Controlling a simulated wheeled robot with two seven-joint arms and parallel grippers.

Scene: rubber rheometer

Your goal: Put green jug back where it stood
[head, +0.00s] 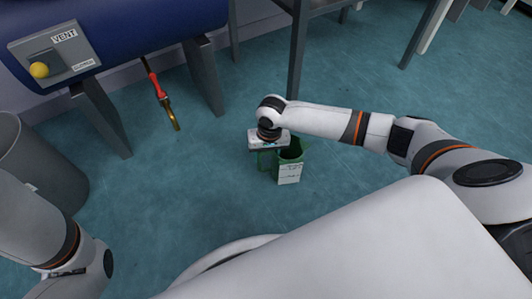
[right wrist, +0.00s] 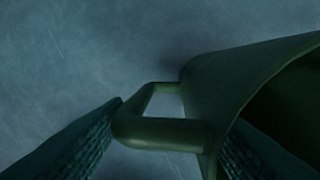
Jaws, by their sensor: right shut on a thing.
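The green jug (head: 290,161) is upright low over or on the teal floor in the head view, with a pale label on its front. My right gripper (head: 266,158) reaches down at its left side. In the right wrist view the two fingers of my right gripper (right wrist: 165,140) are shut on the jug's handle (right wrist: 165,132), with the jug's body (right wrist: 215,85) to the right. I cannot tell whether the jug's base touches the floor. My left arm shows at the left edge of the head view; its gripper is out of the picture.
A blue tank with a vent panel (head: 62,54) stands on dark legs at the upper left. A red and brass hose nozzle (head: 160,100) hangs beside it. A grey bin (head: 35,160) is at the left. Grey table legs (head: 298,50) stand behind. Floor around the jug is clear.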

